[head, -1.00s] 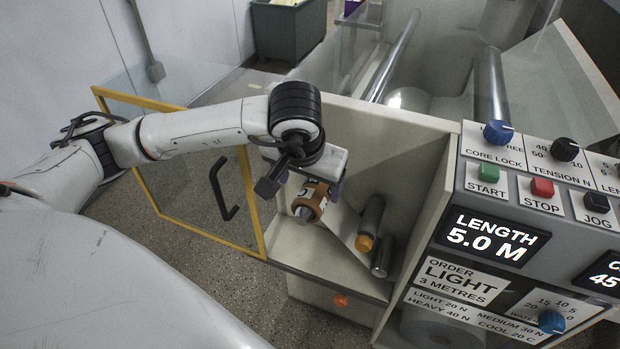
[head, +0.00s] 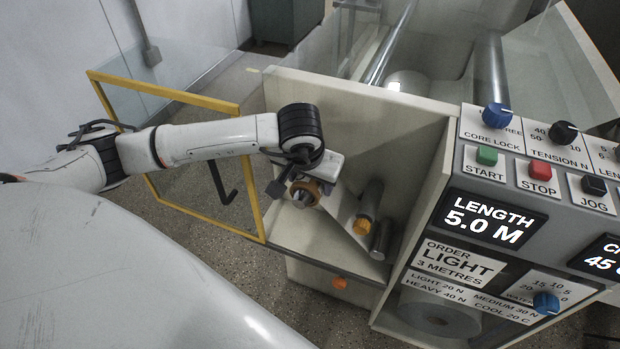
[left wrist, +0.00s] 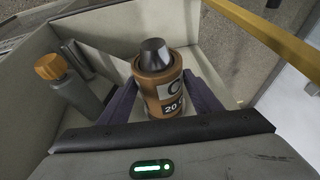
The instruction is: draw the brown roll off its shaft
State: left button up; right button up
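The brown roll (head: 309,191) sits in the open cabinet bay, with a dark tapered shaft end showing at its middle. In the left wrist view the brown roll (left wrist: 160,98) carries a black and white label, and the grey cone (left wrist: 154,53) shows at its far end. My left gripper (head: 318,180) is at the roll. In the left wrist view its two purple fingers (left wrist: 162,92) lie on either side of the roll, close to its surface. Whether they press on it cannot be seen. My right gripper is in neither view.
Beside the roll stand a grey cylinder with an orange end (head: 362,226) and a plain metal cylinder (head: 381,240). The yellow-framed glass door (head: 250,200) is swung open at left. The control panel (head: 500,215) is at right.

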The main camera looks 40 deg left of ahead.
aim_at(296, 206)
pick_arm(q)
jog(key=c, duration=0.7)
jog(key=shift+o, duration=0.2)
jog(key=shift+s+d, duration=0.3)
jog(key=shift+s, duration=0.9)
jog(key=shift+s+d, duration=0.25)
jog(key=shift+s, duration=0.95)
jog(key=shift+s+d, duration=0.3)
jog(key=shift+s, duration=0.9)
jog(key=s+d+b, duration=0.1)
jog(key=s+b, duration=0.1)
jog(key=s, duration=0.5)
jog(key=shift+s+d, duration=0.2)
jog(key=shift+d, duration=0.15)
